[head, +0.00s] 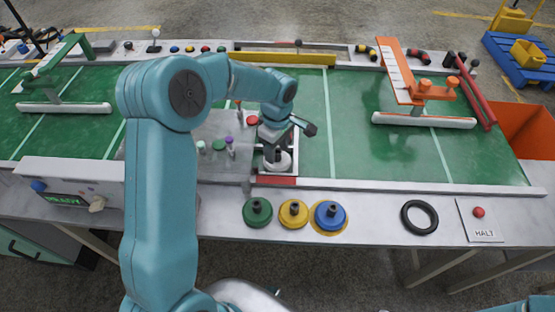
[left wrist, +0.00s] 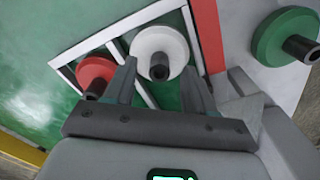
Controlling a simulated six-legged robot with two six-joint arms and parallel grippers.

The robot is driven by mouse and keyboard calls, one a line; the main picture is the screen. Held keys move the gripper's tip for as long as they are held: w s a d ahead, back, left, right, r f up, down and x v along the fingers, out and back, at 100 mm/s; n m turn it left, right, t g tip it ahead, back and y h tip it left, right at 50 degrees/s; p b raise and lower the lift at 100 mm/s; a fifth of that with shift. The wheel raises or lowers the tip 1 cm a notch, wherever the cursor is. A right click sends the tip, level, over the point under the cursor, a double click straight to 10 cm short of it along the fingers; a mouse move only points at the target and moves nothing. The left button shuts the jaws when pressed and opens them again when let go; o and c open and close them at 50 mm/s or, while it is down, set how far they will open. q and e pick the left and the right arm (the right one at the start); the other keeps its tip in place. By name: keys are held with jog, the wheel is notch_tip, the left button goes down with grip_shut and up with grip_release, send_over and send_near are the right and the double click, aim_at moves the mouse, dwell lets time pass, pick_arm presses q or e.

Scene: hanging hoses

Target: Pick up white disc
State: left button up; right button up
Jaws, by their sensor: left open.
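The white disc (head: 285,163) has a dark upright knob and lies in a white-edged frame at the front edge of the green surface. It also shows in the left wrist view (left wrist: 172,41), its knob pointing toward the camera. My left gripper (left wrist: 157,74) is open, with its two fingers on either side of the disc's near part and the knob between them. I cannot tell whether the fingers touch it. In the head view this gripper (head: 276,147) is right above the disc and partly hides it. My right gripper is not in view.
A red disc (left wrist: 93,72) lies beside the white one. A green disc (head: 257,212), a yellow disc (head: 293,220) and a blue disc (head: 331,222) stand on the front ledge. A black ring (head: 419,217) and a HALT button (head: 478,212) are farther right.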

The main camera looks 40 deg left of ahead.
pick_arm(q)
jog(key=shift+a+f, duration=0.1)
jog(key=shift+f, duration=0.85)
grip_shut()
jog(key=shift+r, duration=0.2)
